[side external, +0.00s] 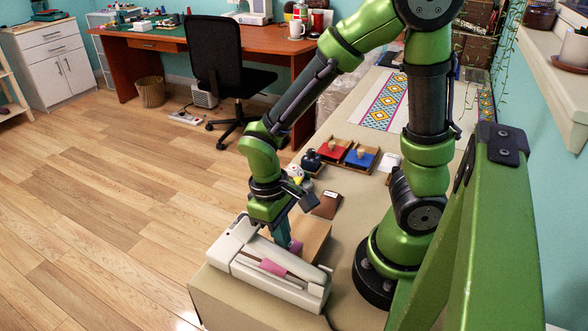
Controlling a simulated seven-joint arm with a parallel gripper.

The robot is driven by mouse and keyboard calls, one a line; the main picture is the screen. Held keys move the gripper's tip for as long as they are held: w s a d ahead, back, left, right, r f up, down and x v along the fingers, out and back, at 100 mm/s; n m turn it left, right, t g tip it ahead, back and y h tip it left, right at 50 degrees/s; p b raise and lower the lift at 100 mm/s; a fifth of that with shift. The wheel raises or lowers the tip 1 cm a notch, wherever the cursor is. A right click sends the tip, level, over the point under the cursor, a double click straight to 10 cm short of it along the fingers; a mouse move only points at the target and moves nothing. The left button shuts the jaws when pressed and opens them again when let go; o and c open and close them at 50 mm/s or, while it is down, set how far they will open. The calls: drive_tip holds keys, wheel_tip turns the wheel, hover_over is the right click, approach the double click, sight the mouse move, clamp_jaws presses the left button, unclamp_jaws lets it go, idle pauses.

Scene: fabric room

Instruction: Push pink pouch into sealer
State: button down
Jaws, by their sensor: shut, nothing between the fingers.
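The white sealer (268,264) stands at the near front corner of the beige table. The pink pouch (272,267) shows in the slot on the sealer's top, with another pink part (295,246) on the side toward the wooden board. My gripper (292,243) points down just behind the sealer, close to the pouch. Its fingers are shut with nothing between them. The gripper's tips are small here, and I cannot tell whether they touch the pouch.
A wooden board (315,238) lies right behind the sealer. A brown wallet-like item (327,205), a red tray (333,151), a blue tray (361,158) and a dark bottle (311,161) stand farther back. A patterned cloth (385,102) lies beyond them.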

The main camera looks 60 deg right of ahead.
drive_tip(key=shift+f, duration=0.35)
drive_tip(key=shift+w, duration=0.65)
drive_tip(key=shift+r, duration=0.15)
